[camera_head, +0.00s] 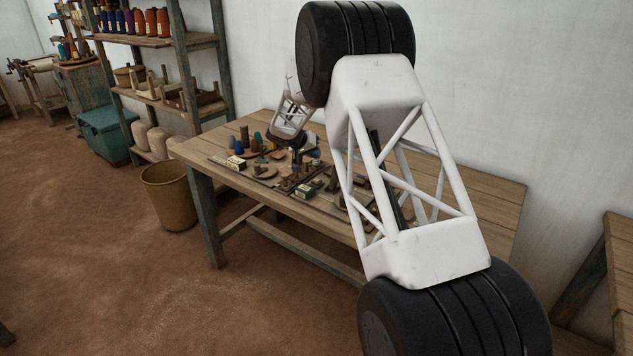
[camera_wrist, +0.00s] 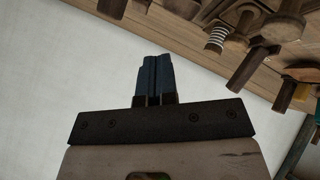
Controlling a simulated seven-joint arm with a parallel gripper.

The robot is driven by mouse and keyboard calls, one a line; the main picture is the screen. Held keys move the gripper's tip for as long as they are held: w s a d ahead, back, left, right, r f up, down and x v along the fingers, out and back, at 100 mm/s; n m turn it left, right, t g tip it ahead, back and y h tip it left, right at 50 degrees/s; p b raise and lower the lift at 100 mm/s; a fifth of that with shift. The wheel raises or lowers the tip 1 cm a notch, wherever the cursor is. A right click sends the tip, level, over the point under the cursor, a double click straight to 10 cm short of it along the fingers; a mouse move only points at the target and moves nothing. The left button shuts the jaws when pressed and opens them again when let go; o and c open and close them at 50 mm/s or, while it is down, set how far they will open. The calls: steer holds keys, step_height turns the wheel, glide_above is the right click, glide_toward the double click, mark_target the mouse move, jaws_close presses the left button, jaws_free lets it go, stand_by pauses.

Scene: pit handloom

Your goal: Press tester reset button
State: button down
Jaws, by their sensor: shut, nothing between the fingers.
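My gripper (camera_wrist: 155,80) shows in the wrist view with its two dark blue-grey fingers together and nothing between them. The fingers stand in front of the white wall, apart from the items on the wooden table. In the head view the gripper is small and dark (camera_head: 298,141), over the back part of the table, partly hidden by my own wrist. I cannot make out the tester or its reset button in either view. Small dark and wooden items crowd the table there, and my arm hides part of the tabletop.
The wooden table (camera_head: 480,207) is bare at its right end. Thread cones (camera_head: 240,146) and small boxes (camera_head: 235,163) stand at its left. A spring-like coil (camera_wrist: 216,38) and wooden pieces lie near the table edge. A basket (camera_head: 169,195) and shelves (camera_head: 150,42) stand left.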

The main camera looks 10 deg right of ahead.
mark_target(315, 180)
steer(key=shift+f, duration=3.8)
steer(key=shift+f, duration=1)
stand_by(0.5)
steer(key=shift+r, duration=0.95)
steer(key=shift+r, duration=0.1)
steer(key=shift+r, duration=2.45)
